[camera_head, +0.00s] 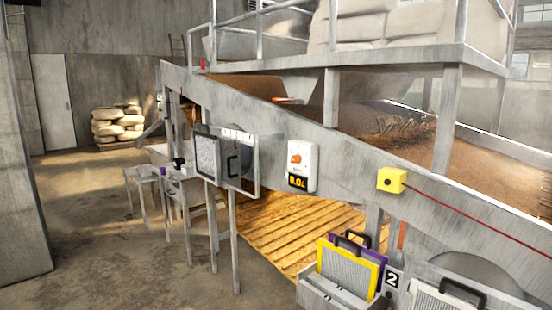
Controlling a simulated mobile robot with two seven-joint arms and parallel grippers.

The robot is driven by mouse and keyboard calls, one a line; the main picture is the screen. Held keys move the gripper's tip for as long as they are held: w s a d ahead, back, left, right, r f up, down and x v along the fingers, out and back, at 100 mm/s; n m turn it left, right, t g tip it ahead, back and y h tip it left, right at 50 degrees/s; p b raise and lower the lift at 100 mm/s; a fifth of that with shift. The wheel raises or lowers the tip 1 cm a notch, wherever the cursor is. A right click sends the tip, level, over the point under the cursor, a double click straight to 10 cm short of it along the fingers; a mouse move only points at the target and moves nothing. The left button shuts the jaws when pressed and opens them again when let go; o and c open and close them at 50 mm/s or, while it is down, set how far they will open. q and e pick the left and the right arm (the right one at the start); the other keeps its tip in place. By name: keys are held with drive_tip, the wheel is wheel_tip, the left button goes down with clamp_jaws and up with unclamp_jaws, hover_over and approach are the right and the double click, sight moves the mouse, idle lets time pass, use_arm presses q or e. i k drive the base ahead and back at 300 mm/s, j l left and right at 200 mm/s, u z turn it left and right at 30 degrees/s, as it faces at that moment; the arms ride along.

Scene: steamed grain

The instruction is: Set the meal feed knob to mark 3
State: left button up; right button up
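A white control box (303,167) is fixed to the sloping side of the grey machine. An orange knob (295,159) is on its upper part, above a small display (297,181) with orange figures that seem to begin 0.0. I see no readable label, so I cannot tell for sure that this is the meal feed knob. The knob's marks are too small to read, and I cannot tell where it points. Neither of my grippers is in view.
A yellow box with a dark button (391,180) and a red cord (470,215) are right of the control box. A grey rack (325,299) holds yellow- and purple-framed screens below. A framed panel (239,160) hangs left. The floor (90,220) at left is clear.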

sight(296, 159)
drive_tip(key=i+j+u, duration=0.2)
drive_tip(key=i, duration=0.45)
drive_tip(key=i+u, duration=0.2)
drive_tip(key=i, duration=0.4)
